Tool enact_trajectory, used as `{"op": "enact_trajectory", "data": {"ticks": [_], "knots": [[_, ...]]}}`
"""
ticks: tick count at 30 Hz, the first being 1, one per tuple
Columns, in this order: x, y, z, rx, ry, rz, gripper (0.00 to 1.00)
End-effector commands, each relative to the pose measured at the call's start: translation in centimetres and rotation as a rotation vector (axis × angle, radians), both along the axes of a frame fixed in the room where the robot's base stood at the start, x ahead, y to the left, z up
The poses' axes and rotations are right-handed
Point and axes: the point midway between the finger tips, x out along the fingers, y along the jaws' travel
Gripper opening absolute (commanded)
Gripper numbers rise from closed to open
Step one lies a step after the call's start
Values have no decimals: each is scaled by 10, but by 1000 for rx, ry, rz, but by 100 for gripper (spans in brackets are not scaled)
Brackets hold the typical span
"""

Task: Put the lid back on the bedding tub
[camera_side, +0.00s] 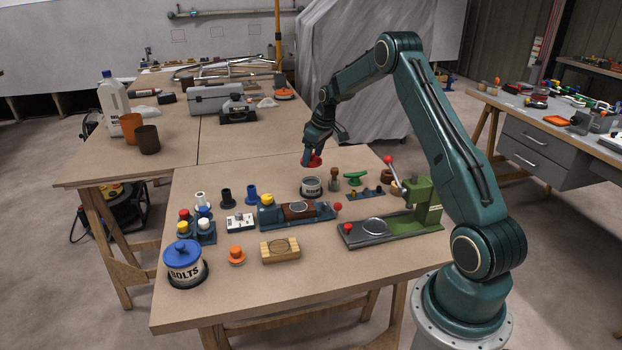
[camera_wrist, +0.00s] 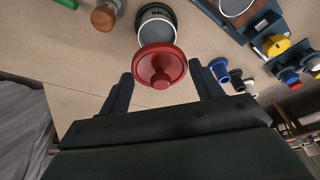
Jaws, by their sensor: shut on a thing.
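My gripper (camera_side: 315,152) is shut on a red lid (camera_side: 313,161) and holds it in the air above the table. In the wrist view the round red lid (camera_wrist: 173,57) sits between the two fingers, its knob facing the camera. The open bedding tub (camera_side: 312,191), pale with a dark band, stands upright on the table, below the lid in the side view. The lid and tub look apart. In the wrist view the lid covers part of the tub (camera_wrist: 156,29); the band's lettering is hard to read.
A wooden-handled stamp (camera_side: 334,175) and a green-handled piece (camera_side: 354,178) stand right of the tub. A blue fixture (camera_side: 268,215) lies in front. A green press (camera_side: 425,205) with a red-knobbed lever (camera_side: 390,161) stands at right. A blue-lidded BOLTS tub (camera_side: 185,271) is front left.

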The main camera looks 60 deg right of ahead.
Motion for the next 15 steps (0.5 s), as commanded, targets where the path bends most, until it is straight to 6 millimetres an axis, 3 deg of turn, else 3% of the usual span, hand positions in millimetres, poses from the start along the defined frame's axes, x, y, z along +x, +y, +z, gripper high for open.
{"op": "enact_trajectory", "data": {"ticks": [15], "knots": [[0, 1, -28, 2, 2, 1, 43]]}}
